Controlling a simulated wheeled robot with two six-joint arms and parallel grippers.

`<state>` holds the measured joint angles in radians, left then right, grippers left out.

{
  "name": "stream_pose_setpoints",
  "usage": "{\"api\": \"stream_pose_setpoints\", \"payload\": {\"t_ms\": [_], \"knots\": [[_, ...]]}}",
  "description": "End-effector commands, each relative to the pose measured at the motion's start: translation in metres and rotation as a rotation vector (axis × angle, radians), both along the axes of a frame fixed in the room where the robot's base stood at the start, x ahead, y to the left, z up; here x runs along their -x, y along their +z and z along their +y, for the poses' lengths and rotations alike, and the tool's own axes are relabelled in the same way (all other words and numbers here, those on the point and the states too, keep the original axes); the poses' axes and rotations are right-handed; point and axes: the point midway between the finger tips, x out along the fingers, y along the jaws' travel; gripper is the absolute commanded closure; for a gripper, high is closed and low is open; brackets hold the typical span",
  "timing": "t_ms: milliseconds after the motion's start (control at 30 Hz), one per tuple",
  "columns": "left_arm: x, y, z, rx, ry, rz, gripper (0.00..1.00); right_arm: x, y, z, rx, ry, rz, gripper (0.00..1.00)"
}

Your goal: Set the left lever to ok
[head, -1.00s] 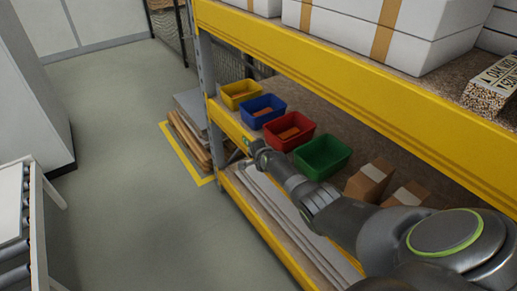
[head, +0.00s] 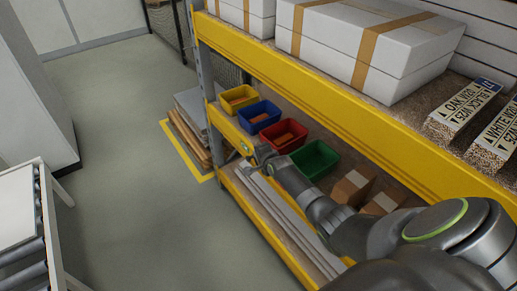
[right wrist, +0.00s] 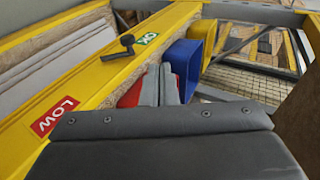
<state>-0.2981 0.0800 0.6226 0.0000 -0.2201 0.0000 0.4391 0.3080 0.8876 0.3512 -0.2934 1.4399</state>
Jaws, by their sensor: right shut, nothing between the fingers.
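In the right wrist view a black lever (right wrist: 122,46) with a round knob stands out from the yellow shelf beam (right wrist: 95,75). It sits between the red LOW label (right wrist: 60,117) and the green OK label (right wrist: 147,39), with its knob close beside OK. My right gripper (right wrist: 160,84) is shut and empty, its grey fingertips below the lever in that view and apart from it. In the head view the right arm reaches along the shelf, its wrist (head: 264,155) at the beam's far end by the green label (head: 246,147); the fingertips and lever are hard to make out there. My left gripper is not in view.
Yellow (head: 238,99), blue (head: 259,113), red (head: 284,136) and green (head: 314,159) bins stand on the middle shelf behind the beam. White boxes (head: 370,45) sit above. A roller table (head: 38,225) is at the left; the floor between is clear.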

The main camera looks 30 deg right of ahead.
Motion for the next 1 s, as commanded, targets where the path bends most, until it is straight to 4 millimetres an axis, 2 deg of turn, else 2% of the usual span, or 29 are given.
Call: {"api": "stream_pose_setpoints", "payload": {"t_ms": [200, 800, 867, 967, 1000], "knots": [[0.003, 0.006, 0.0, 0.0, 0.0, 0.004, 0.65, 0.008, 0.009, 0.0, 0.0, -0.001, 0.0, 1.0], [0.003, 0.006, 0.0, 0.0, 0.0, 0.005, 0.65, 0.009, 0.008, 0.001, 0.003, -0.001, 0.002, 1.0], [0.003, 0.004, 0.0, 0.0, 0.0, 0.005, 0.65, 0.013, 0.001, 0.0, 0.013, 0.003, 0.013, 1.0], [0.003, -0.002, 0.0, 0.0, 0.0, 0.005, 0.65, 0.032, -0.031, 0.0, 0.063, 0.029, 0.059, 1.0], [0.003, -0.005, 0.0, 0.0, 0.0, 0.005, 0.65, 0.044, -0.05, 0.0, 0.097, 0.046, 0.089, 1.0]]}}
